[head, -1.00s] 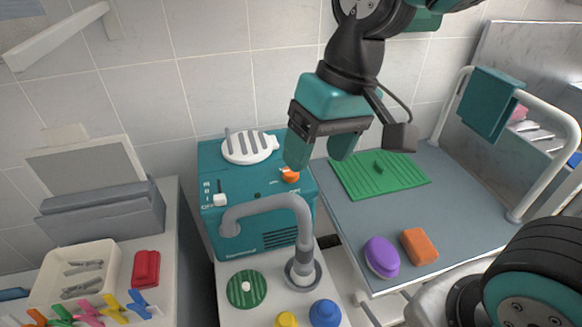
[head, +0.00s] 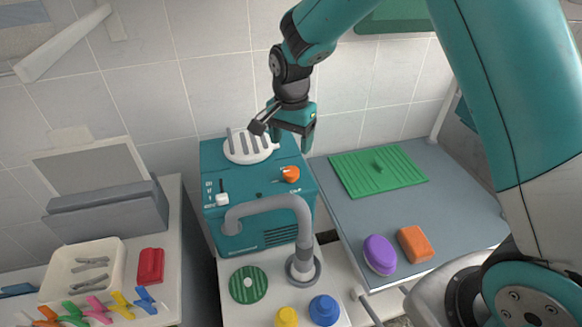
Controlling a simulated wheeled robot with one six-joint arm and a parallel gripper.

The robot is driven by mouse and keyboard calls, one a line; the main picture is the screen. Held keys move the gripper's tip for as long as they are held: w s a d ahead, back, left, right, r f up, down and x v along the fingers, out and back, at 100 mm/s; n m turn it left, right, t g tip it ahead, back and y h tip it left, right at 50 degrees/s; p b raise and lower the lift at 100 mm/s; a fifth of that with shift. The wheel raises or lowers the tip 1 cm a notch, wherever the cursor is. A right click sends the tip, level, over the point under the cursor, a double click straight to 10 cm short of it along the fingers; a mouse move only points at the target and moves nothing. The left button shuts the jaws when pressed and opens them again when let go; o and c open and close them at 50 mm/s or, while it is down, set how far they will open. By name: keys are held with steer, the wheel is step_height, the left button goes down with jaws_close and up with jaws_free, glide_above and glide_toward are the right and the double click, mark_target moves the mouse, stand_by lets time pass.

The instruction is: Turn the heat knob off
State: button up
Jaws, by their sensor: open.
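The orange heat knob (head: 291,174) sits on the sloping top of the teal dryer box (head: 262,190), toward its right side. A light pointer shows on the knob's left side; the small lettering beside it is too small to read. My gripper (head: 291,143) is above and behind the knob, pointing down, apart from it. Its jaws are open, with nothing between them.
A grey hose (head: 268,203) arches in front of the box. A white slotted vent (head: 247,150) and a white slider (head: 222,199) are on the box. A green ribbed mat (head: 378,171) lies to the right.

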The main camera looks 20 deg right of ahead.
mark_target(292, 170)
step_height(292, 170, down, 9)
steer(key=shift+f+p, duration=0.2)
steer(key=shift+p, duration=0.25)
steer(key=c, duration=0.9)
